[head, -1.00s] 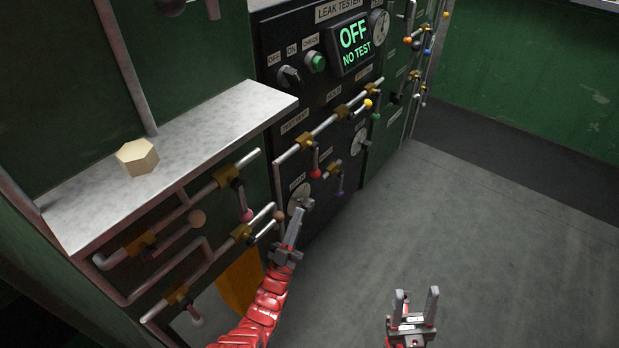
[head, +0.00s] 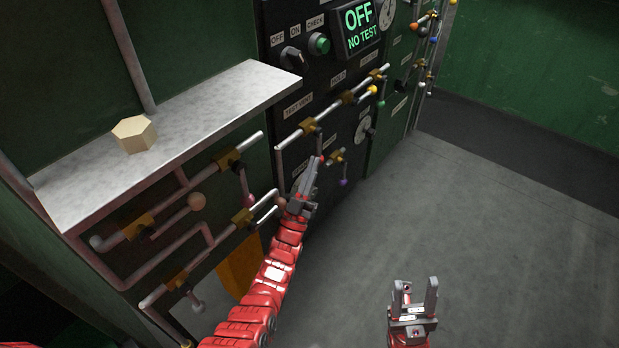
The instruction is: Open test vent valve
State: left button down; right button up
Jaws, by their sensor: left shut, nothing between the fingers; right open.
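The test vent valve (head: 309,125) is a brass body on the pipe of the black leak tester panel, below the "TEST VENT" label (head: 298,105). Its short handle hangs down to a red knob, now mostly hidden behind my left fingertips. My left gripper (head: 312,165) is shut and empty, pointing up at the panel at that knob; I cannot tell whether it touches. My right gripper (head: 417,292) is open and empty, over the floor at the lower right, well away from the panel. The tester display (head: 359,29) reads "OFF NO TEST".
Neighbouring valves have a yellow knob (head: 371,90) and a purple knob (head: 344,182). A grey shelf (head: 215,105) with a beige hexagonal block (head: 134,134) juts out at left, above more pipes and valves. The floor (head: 490,220) at right is clear.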

pick_arm(q)
jog(key=shift+f, duration=0.1)
dwell(0.3)
jog(key=shift+f+t+b, duration=0.15)
jog(key=shift+t+b, duration=0.15)
jog(key=shift+b, duration=0.35)
jog(key=shift+w+d, duration=0.1)
jog(key=shift+w, duration=0.05)
